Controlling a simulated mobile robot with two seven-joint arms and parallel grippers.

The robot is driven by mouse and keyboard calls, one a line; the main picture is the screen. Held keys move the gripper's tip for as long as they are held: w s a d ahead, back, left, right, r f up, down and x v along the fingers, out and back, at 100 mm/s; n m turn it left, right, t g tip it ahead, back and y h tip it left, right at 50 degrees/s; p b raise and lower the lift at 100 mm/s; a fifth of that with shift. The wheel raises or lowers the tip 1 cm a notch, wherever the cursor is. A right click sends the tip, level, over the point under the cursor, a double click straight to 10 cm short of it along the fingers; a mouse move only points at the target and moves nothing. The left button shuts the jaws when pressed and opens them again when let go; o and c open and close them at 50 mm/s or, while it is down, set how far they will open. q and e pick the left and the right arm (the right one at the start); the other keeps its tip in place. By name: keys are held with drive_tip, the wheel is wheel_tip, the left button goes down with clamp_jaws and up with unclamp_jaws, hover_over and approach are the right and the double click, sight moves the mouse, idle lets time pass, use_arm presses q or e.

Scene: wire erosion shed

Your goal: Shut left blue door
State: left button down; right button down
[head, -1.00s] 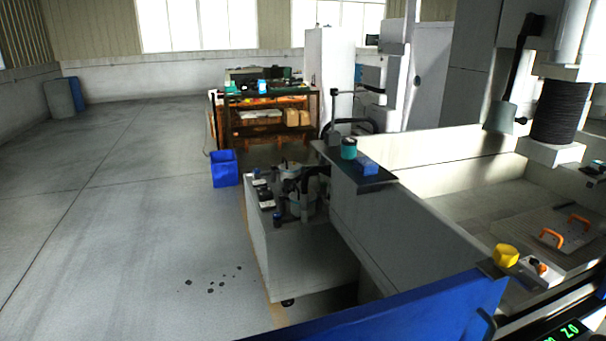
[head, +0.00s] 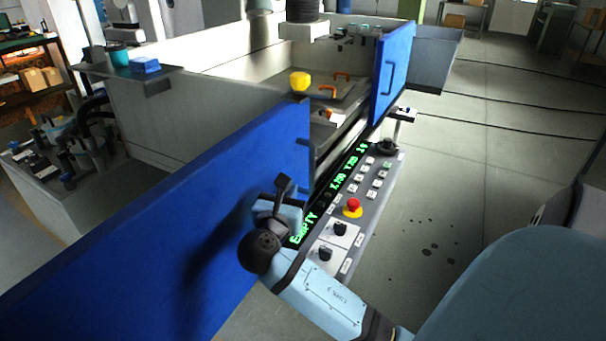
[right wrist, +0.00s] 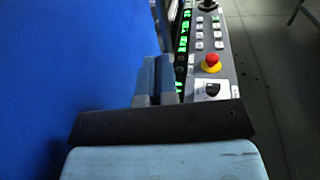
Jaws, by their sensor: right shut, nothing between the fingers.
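The left blue door (head: 150,235) is a large flat panel that runs from the lower left to the middle of the head view, standing out at an angle from the machine. It also fills the left of the right wrist view (right wrist: 60,70). My right gripper (head: 284,186) is beside the door's face, near its free end. Its fingers (right wrist: 156,75) are together and empty in the right wrist view. I cannot tell whether they touch the door. My left gripper is not in view.
The control panel (head: 352,190), with a red stop button (head: 353,205) and green display, is close to my right gripper. The right blue door (head: 393,65) stands at the tank's far side. A yellow knob (head: 299,81) is behind the left door. Open floor lies at right.

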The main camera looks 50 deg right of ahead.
sight(311, 154)
drive_tip(key=x, duration=1.4)
